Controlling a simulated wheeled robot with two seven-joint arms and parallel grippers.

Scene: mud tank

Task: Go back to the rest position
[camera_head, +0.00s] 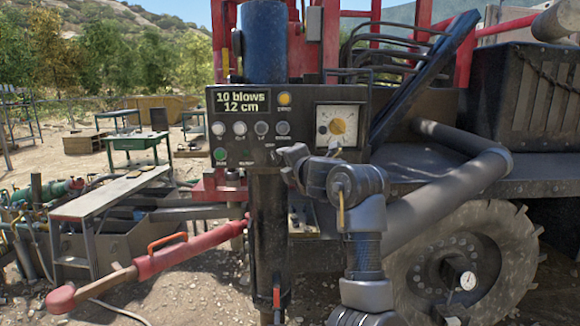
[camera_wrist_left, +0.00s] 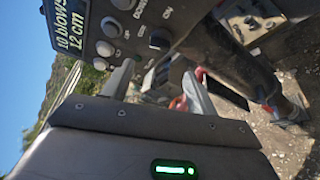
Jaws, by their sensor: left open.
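My left gripper (camera_head: 283,162) is in front of the lower right part of a dark control panel (camera_head: 305,103). My dark left arm rises to it from the bottom of the head view, and the gripper points left. In the left wrist view its two fingers (camera_wrist_left: 158,72) stand apart with nothing between them. The panel's buttons and knobs show close by there, and I cannot tell whether a finger touches the panel. The panel's display (camera_head: 242,102) reads "10 blows 12 cm". My right gripper is not in view.
A dark column (camera_head: 268,235) stands below the panel. A red bar with an orange handle (camera_head: 167,242) reaches out to the lower left. A large tyre (camera_head: 410,262) and a bent dark tube (camera_head: 455,190) are at right. Worktables (camera_head: 135,143) stand farther back left.

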